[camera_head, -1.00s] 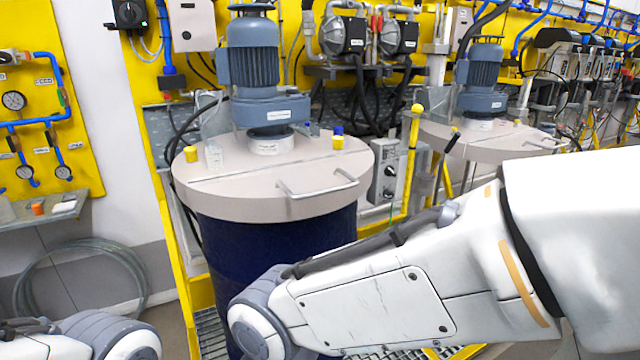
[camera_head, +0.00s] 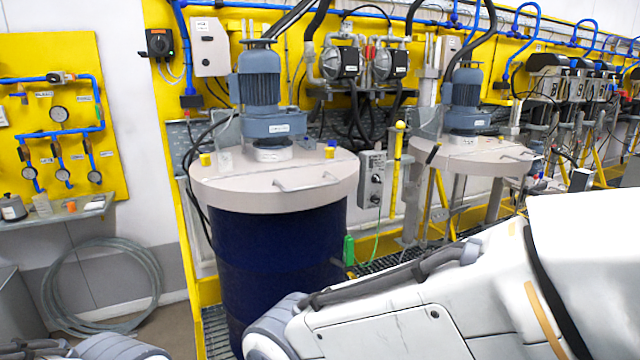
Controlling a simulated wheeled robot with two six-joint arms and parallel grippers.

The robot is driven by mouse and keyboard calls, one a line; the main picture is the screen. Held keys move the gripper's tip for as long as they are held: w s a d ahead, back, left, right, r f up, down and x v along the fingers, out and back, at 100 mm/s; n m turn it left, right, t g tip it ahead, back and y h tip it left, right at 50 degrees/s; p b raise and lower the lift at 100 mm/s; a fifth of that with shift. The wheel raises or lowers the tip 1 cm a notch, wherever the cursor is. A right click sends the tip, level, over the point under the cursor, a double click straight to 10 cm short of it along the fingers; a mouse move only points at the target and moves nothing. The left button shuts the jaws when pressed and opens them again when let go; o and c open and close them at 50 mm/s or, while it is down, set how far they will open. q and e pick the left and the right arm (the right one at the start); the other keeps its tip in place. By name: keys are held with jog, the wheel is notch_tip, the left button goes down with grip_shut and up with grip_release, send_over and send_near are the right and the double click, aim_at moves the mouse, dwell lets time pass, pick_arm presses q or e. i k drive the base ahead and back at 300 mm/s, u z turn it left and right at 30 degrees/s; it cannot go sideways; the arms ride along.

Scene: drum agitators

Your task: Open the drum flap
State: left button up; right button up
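A dark blue drum (camera_head: 275,255) stands left of centre with a round beige lid on top. The front part of the lid is the flap (camera_head: 245,196), with a metal bar handle (camera_head: 306,183) near its right front edge. The flap lies flat and shut. A blue-grey agitator motor (camera_head: 260,85) stands upright on the rear part of the lid. My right arm crosses the lower right of the view, in front of the drum's lower right side. A bit of my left arm shows at the bottom left. Neither gripper is in the picture.
Space above the front lid is clear.

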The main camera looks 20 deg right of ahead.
aim_at(300, 189)
jog(key=z, duration=0.25)
jog(key=i, duration=1.25)
jog(key=z, duration=0.2)
